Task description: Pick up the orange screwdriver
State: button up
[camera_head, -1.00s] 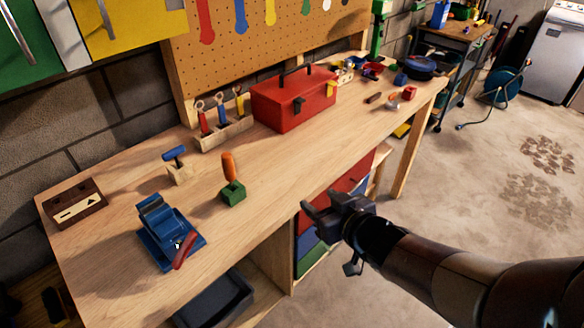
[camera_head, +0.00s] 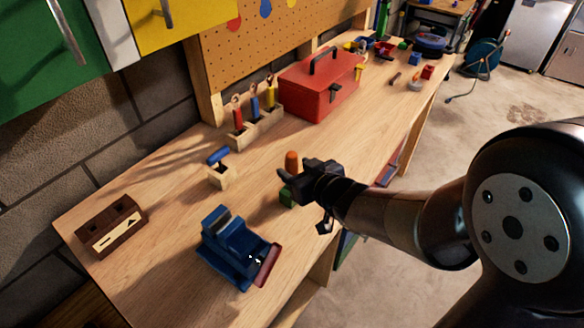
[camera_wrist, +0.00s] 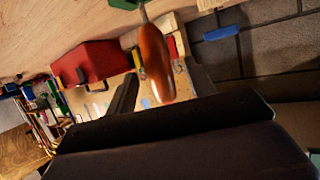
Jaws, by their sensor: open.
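The orange screwdriver (camera_head: 291,160) stands upright in a small green block (camera_head: 287,198) on the workbench. In the head view, my gripper hides its lower handle and shaft. The wrist view shows the orange handle (camera_wrist: 153,62) pointing toward my gripper, with a thin shaft running up to the green block (camera_wrist: 124,4) at the top edge. My gripper (camera_head: 296,170) is open and empty, close by the handle. In the wrist view, one dark finger shows on each side of the handle, with visible gaps.
A blue-handled tool (camera_head: 217,156) in a wooden block, a tool rack (camera_head: 258,128) and a red toolbox (camera_head: 320,85) stand behind. A brown box (camera_head: 111,226) is at left. Bare wood lies between them.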

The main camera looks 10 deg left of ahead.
jog(key=shift+x, duration=2.4)
jog(key=shift+c, duration=0.3)
jog(key=c, duration=1)
jog(key=shift+r+p, duration=5.1)
jog(key=shift+r, duration=2.85)
